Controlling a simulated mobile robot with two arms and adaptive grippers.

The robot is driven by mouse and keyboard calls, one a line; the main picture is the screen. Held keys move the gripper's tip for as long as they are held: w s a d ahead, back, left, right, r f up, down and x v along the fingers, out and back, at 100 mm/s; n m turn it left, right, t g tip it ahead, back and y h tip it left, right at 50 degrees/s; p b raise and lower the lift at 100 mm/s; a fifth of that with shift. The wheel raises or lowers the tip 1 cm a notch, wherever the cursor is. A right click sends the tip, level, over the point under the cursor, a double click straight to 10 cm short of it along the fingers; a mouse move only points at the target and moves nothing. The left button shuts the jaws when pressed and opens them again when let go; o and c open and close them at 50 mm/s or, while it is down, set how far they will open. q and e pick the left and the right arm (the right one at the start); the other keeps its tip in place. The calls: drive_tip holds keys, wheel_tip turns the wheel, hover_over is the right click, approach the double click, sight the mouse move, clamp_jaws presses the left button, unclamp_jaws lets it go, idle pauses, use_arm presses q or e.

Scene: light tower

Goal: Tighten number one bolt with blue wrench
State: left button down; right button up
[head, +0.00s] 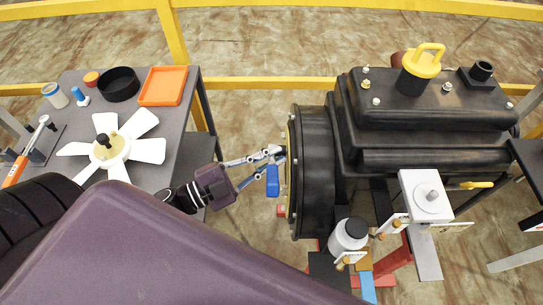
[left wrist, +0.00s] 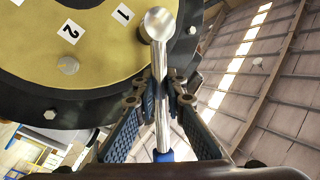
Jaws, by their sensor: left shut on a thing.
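My left gripper (head: 270,156) is shut on the blue wrench in front of the black engine's round end face. The wrench's blue handle (head: 272,181) hangs below the fingers in the head view. In the left wrist view the fingers (left wrist: 162,95) clamp its silver shaft, and its rounded head (left wrist: 158,24) points up over the gold plate (left wrist: 100,68). The label 1 (left wrist: 122,13) is just left of the wrench head. The number one bolt is not clearly seen; the head may hide it. I cannot tell whether they touch. A bolt (left wrist: 68,66) sits below the label 2 (left wrist: 70,32).
A grey table (head: 60,135) at left holds a white fan (head: 110,147), an orange tray (head: 163,86), a black bowl (head: 118,84) and an orange-handled tool (head: 15,170). Yellow rails (head: 260,83) run behind.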

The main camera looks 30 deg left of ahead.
use_arm(q)
drive_tip(key=shift+r, duration=0.1)
drive_tip(key=shift+s+d+f+m+h+b, duration=0.1)
drive_tip(key=shift+s+f+m+h+b, duration=0.1)
drive_tip(key=shift+m+b, duration=0.4)
drive_tip(key=shift+s+d+f+m+h+b, duration=0.1)
drive_tip(key=shift+m+h+b, duration=0.1)
drive_tip(key=shift+b, duration=0.65)
drive_tip(key=shift+s+d+f+m+t+b, duration=0.15)
drive_tip(key=shift+f+m+t+b, duration=0.35)
drive_tip(key=shift+b, duration=0.8)
drive_tip(key=shift+r+h, duration=0.2)
drive_tip(key=shift+h, duration=0.1)
drive_tip(key=shift+s+d+f+m+h+b, duration=0.1)
drive_tip(key=shift+f+m+h+b, duration=0.25)
drive_tip(key=shift+m+b, duration=0.65)
drive_tip(key=shift+b, duration=0.4)
